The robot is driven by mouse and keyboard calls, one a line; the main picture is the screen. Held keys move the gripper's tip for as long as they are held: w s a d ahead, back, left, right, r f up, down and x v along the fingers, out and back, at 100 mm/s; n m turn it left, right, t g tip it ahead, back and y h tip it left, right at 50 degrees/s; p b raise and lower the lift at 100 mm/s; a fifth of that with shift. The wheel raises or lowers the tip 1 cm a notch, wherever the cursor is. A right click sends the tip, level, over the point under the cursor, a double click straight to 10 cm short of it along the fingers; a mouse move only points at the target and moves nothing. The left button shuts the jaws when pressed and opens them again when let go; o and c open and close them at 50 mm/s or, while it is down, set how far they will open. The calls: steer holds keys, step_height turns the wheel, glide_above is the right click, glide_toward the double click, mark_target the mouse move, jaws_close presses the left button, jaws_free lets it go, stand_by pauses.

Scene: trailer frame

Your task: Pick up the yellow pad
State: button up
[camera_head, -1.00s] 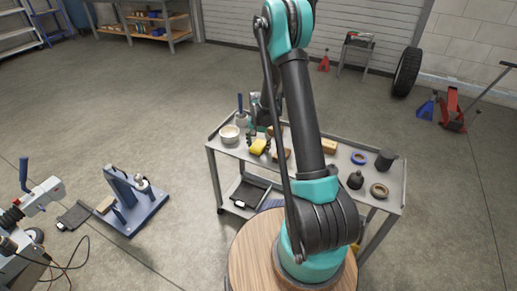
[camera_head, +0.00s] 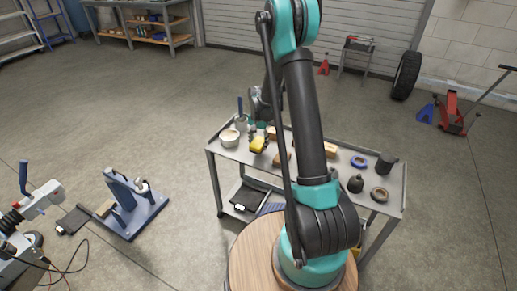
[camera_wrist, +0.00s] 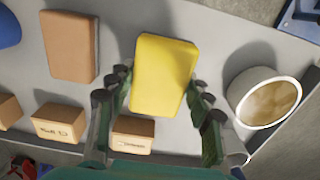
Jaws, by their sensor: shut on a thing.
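The yellow pad (camera_wrist: 163,75) is a rounded rectangular block, seen large in the middle of the wrist view. My gripper (camera_wrist: 162,92) has one finger on each side of it and is shut on it. In the head view the yellow pad (camera_head: 258,144) shows at the left part of the grey cart, with my gripper (camera_head: 259,135) at it. The pad looks slightly raised above the cart top, though the exact gap is hard to tell. My arm hides the middle of the cart.
The grey cart (camera_head: 337,211) also holds a white cup (camera_wrist: 266,97) right of the pad, a brown block (camera_wrist: 70,47) to its left, and small labelled boxes (camera_wrist: 60,123). A blue ring (camera_head: 359,161) and dark items stand at the cart's right. Open floor surrounds the cart.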

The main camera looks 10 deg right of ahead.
mark_target(258, 142)
step_height(258, 142, up, 16)
steer(key=shift+r, duration=0.1)
